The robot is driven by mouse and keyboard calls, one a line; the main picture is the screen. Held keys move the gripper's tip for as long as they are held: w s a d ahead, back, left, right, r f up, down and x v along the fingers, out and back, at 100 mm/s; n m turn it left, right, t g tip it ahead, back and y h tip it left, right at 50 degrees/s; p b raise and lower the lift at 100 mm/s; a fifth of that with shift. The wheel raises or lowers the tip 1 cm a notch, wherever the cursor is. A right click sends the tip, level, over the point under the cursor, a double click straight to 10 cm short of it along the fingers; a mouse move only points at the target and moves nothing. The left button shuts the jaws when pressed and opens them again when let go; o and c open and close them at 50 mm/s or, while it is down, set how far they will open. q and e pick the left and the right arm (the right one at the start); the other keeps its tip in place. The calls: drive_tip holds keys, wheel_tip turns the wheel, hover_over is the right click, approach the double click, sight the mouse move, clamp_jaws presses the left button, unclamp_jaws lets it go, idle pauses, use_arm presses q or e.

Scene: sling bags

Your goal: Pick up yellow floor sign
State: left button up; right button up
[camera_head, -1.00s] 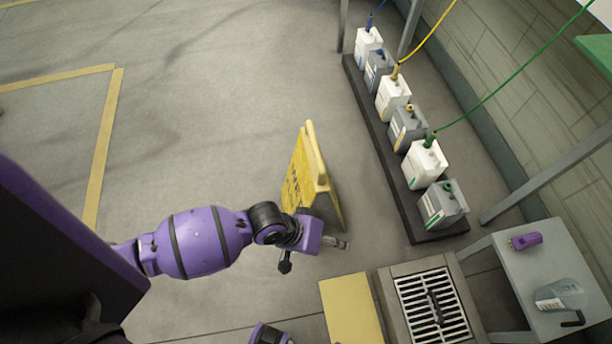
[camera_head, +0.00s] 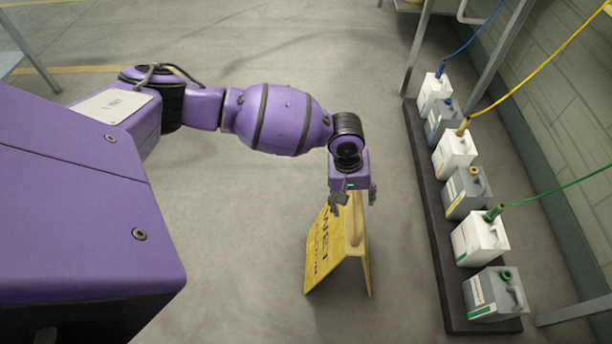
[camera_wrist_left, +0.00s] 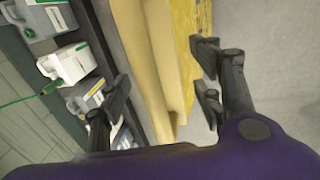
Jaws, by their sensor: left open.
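The yellow floor sign (camera_head: 328,250) stands upright on the grey floor as a folded A-shape, with dark lettering on its left panel. My left gripper (camera_head: 354,197) is directly above the sign's top edge, fingers pointing down. In the left wrist view the sign (camera_wrist_left: 160,65) lies between the two open fingers of my left gripper (camera_wrist_left: 163,90). The right finger is close to the sign's face, while a gap shows by the left one. I cannot tell whether any finger touches it. My right gripper is not in view.
A dark low rack (camera_head: 428,205) along the right holds several white and grey jugs (camera_head: 480,238) with coloured caps and hoses. A metal post (camera_head: 417,45) rises behind it. The floor left of the sign and behind it is clear.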

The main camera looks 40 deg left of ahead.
use_arm(q)
drive_tip(key=f, duration=0.1)
drive_tip(key=f+b, duration=0.1)
drive_tip(key=f, duration=0.2)
drive_tip(key=shift+w+d+f, duration=0.15)
drive_tip(key=shift+w+d, duration=0.1)
drive_tip(key=shift+w, duration=0.1)
drive_tip(key=shift+c, duration=0.3)
drive_tip(key=c, duration=1.4)
clamp_jaws()
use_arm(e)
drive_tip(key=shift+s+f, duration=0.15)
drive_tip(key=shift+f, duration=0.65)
